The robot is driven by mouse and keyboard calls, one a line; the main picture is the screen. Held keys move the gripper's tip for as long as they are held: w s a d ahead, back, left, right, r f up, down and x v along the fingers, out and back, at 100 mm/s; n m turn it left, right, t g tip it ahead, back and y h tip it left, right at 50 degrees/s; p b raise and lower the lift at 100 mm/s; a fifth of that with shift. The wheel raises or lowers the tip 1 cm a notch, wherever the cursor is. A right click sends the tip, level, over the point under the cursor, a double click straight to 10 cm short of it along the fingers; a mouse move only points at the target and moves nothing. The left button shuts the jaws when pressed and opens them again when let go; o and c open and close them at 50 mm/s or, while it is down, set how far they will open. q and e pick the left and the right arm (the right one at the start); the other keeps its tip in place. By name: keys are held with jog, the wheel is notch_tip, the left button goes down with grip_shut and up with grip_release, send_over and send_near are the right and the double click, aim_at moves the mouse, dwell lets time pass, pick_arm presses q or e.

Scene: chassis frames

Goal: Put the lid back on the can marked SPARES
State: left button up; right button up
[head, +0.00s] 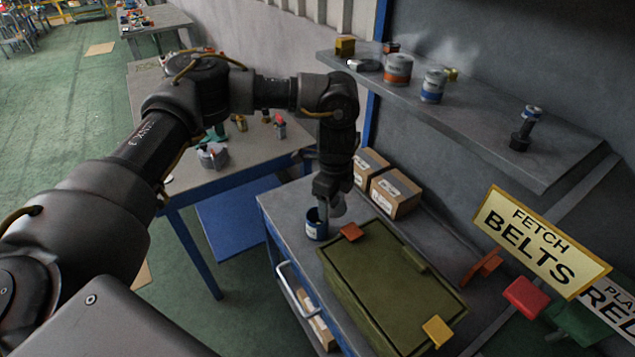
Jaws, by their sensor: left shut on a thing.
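A small blue can (316,229) with a white label stands on the grey cart top (283,212), at its left edge. Its top looks open and dark, and its marking is too small to read. My left gripper (325,201) points down directly over the can, close to its rim. It is shut on a grey rounded piece (339,207) that looks like a lid; the fingers partly hide it. I cannot tell whether the piece touches the can. My right gripper is not in view.
A green case (385,285) with orange and yellow corners lies right beside the can. Cardboard boxes (395,195) stand behind. A wall shelf (480,125) holds an orange-banded can (398,69) and a blue-banded can (433,86). A cluttered table (245,150) stands behind left.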

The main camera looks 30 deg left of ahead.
pick_arm(q)
jog(key=w+a+f+m+p, duration=0.2)
jog(key=a+m+p, duration=0.3)
jog(key=m, duration=0.8)
jog(key=shift+w+a+f+m, duration=0.3)
jog(key=shift+w+a, duration=0.3)
jog(key=shift+w, duration=0.3)
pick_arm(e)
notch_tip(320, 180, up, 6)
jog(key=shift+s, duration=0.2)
pick_arm(q)
jog(key=shift+f, duration=0.15)
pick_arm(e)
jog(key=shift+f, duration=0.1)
pick_arm(q)
notch_tip(320, 180, down, 6)
jog(key=b, duration=0.5)
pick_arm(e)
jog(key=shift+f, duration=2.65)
pick_arm(q)
jog(key=shift+f, duration=0.2)
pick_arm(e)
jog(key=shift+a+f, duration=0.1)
